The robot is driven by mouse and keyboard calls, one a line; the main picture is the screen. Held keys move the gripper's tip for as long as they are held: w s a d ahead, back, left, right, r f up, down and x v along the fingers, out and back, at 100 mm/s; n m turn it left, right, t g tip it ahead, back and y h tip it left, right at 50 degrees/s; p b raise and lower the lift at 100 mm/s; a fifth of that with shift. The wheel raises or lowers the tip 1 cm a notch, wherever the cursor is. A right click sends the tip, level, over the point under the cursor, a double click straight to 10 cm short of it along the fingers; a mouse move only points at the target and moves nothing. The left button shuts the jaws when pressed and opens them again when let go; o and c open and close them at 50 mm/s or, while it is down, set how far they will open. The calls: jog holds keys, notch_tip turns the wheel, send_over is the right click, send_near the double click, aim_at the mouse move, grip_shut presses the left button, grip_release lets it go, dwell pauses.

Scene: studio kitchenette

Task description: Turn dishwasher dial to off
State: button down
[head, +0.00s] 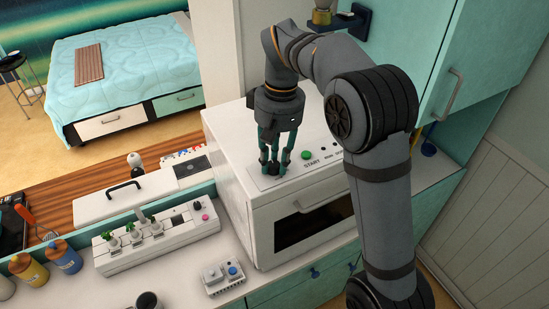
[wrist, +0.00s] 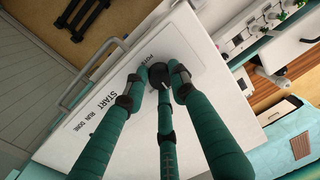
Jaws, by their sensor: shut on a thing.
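The dishwasher (head: 235,195) is a white box on the counter, with a front handle and a dark window. Its top panel (head: 325,165) carries a green START button (head: 306,155) and small dark marks. My gripper (head: 272,168) points straight down at the left part of the panel. In the wrist view the green fingers of my gripper (wrist: 160,77) are shut around the dial. The fingers partly cover the dial, and I cannot tell which setting it points to.
A white power strip with plugs (head: 155,238) lies left of the dishwasher, with a small white device (head: 222,276) in front. Yellow and blue bottles (head: 66,257) stand at the far left. A teal cabinet (head: 475,60) hangs at the upper right.

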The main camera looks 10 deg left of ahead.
aim_at(276, 162)
jog(key=shift+n, duration=0.6)
jog(key=c, duration=1.5)
grip_release()
jog(key=shift+o, duration=0.3)
jog(key=shift+r, duration=0.1)
notch_tip(276, 162, up, 12)
jog(key=shift+w+d, duration=0.25)
jog(key=shift+w, duration=0.05)
